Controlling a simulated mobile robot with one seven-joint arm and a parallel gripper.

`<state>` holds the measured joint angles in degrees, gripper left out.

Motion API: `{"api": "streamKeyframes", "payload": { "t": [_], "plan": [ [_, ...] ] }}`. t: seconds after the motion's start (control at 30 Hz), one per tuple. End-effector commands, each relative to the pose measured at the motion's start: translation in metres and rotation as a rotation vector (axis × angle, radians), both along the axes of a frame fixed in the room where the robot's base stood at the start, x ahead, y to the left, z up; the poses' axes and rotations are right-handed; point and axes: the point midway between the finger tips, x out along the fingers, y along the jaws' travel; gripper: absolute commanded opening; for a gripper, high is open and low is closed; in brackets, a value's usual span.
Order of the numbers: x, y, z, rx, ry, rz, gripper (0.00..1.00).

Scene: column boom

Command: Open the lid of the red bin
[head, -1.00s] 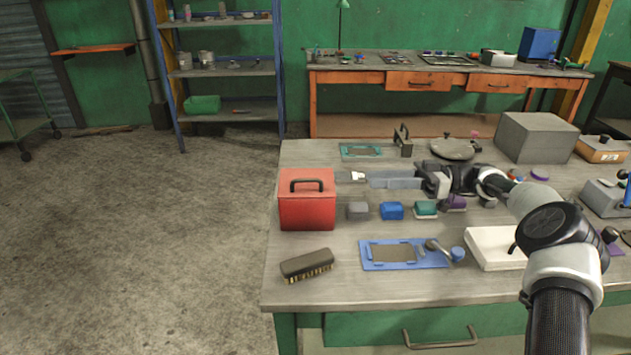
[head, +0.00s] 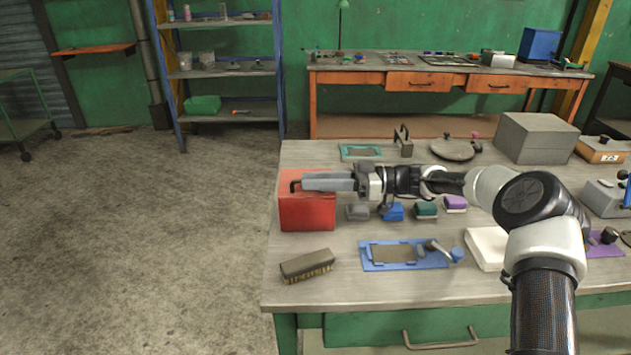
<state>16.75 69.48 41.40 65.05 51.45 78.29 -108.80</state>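The red bin (head: 307,214) stands at the near left of the workbench, with its lid down. Its black lid handle (head: 294,186) shows only at its left end; the rest is hidden by my gripper. My gripper (head: 305,182) points left, lies level over the top of the bin, and its fingertips are at the handle. The fingers are seen from the side, so I cannot tell whether they are open, shut or touching the handle.
Small grey (head: 357,211), blue (head: 392,212), green (head: 426,209) and purple (head: 455,203) blocks stand right of the bin. A brush (head: 307,264) and a blue fixture plate (head: 404,255) lie in front. A teal frame (head: 360,152) lies behind. Open floor (head: 140,240) is to the left.

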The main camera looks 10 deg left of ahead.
Motion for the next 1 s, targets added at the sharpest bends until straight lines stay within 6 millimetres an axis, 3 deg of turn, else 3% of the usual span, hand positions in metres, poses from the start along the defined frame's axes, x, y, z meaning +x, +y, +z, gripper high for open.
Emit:
{"api": "streamKeyframes", "payload": {
  "t": [0.17, 0.37, 0.73, 1.0],
  "plan": [
    [0.000, 0.000, 0.000, 0.000, 0.000, 0.000, 0.27],
    [0.000, 0.000, 0.000, 0.000, 0.000, 0.001, 0.00],
    [-0.001, 0.000, 0.002, -0.004, 0.016, 0.002, 0.00],
    [-0.004, 0.000, 0.015, -0.032, 0.131, 0.004, 0.00]
  ]
}}
